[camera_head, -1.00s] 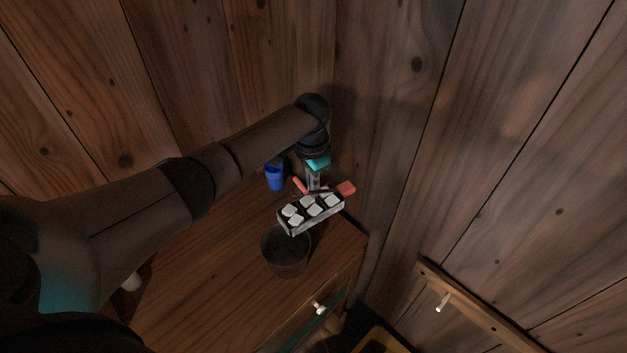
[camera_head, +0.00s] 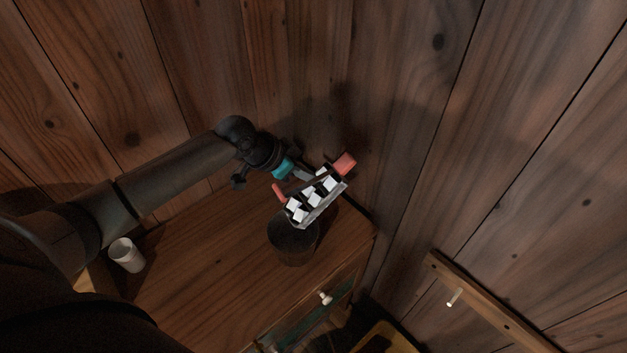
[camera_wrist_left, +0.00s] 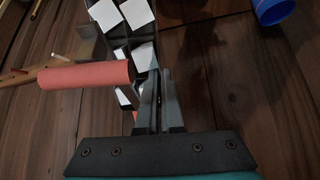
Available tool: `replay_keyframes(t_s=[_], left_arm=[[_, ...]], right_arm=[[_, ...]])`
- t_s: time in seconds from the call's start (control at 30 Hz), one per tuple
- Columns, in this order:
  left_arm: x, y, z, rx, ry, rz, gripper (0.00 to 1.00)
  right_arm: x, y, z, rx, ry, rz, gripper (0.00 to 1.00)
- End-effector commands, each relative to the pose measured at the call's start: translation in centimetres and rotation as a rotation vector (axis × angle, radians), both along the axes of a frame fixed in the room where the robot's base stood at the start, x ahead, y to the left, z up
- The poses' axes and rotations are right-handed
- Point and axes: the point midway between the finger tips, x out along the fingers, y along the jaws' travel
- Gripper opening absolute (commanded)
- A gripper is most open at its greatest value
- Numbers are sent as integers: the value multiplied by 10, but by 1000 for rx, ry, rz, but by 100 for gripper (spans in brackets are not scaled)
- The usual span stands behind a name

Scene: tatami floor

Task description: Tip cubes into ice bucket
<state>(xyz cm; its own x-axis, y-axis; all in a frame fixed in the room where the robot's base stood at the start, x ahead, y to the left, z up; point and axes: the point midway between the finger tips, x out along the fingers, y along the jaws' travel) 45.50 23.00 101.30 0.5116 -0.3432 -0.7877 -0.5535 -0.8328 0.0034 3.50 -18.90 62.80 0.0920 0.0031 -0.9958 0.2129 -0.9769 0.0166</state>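My left gripper (camera_head: 304,177) is shut on the ice tray (camera_head: 318,208), a grey tray with red end grips. It holds the tray above the dark bucket (camera_head: 292,246) on the wooden cabinet top. The tray is tilted, and several white cubes (camera_head: 311,197) sit in its compartments. In the left wrist view, the left gripper (camera_wrist_left: 158,82) has its fingers close together at the tray's side, beside a red grip (camera_wrist_left: 85,75). White cubes show there too (camera_wrist_left: 137,13). The tray's near corner overlaps the bucket's rim in the head view. My right gripper is not in view.
A white cup (camera_head: 126,255) stands at the cabinet's left. A blue cup (camera_wrist_left: 271,9) shows in the wrist view. Plank walls stand close behind and to the right. A peg rail (camera_head: 490,311) is on the right wall. The cabinet top's front middle is clear.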

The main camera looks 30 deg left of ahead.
Motion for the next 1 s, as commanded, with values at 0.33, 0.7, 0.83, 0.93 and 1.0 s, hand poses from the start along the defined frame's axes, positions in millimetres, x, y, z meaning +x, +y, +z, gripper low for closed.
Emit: replay_keyframes(t_s=[0.33, 0.7, 0.83, 0.93, 1.0], left_arm=[[-16, 10, 5, -114, -171, -1, 0], [-28, 18, 9, -203, -308, -2, 0], [-31, 21, 10, -226, -343, 0, 0], [-33, 22, 10, -243, -368, 0, 0], [-35, 23, 11, -254, -381, 0, 0]], right_arm=[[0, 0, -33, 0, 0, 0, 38], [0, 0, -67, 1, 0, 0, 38], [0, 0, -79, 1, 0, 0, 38], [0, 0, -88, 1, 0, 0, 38], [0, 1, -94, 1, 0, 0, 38]])
